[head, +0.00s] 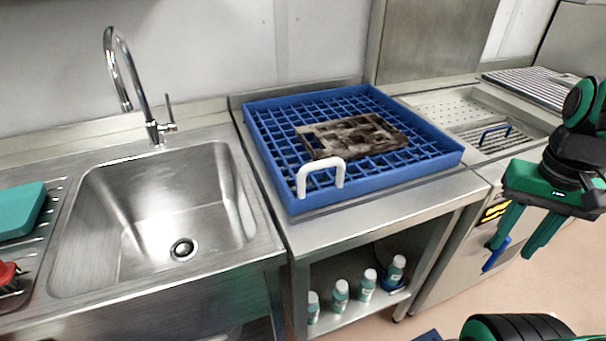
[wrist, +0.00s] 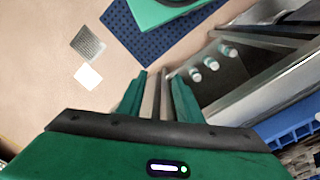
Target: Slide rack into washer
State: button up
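A blue grid rack (head: 445,160) sits on the steel counter between sink and washer. It has a white loop handle (head: 320,170) at its front. A brown, dirty-looking mould (head: 352,136) lies in the rack. The rack's edge (wrist: 290,138) shows at lower right there.
A sink (head: 165,200) with a tall tap (head: 125,70) is at left, beside a teal block (head: 20,210). Several white-capped bottles (head: 341,296) stand on the shelf below the counter. The wrist view shows a blue floor mat (wrist: 150,40) and open floor.

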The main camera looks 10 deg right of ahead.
jog(key=w+a+r+h, duration=0.2)
jog(key=w+a+r, duration=0.2)
jog(key=w, duration=0.5)
jog(key=m+t, duration=0.2)
jog(key=t, duration=0.2)
send_near(300, 172)
jog(key=x, duration=1.1)
jog(key=shift+d+f, duration=0.1)
jog(key=shift+f, duration=0.15)
jog(key=shift+r, duration=0.1)
grip_shut()
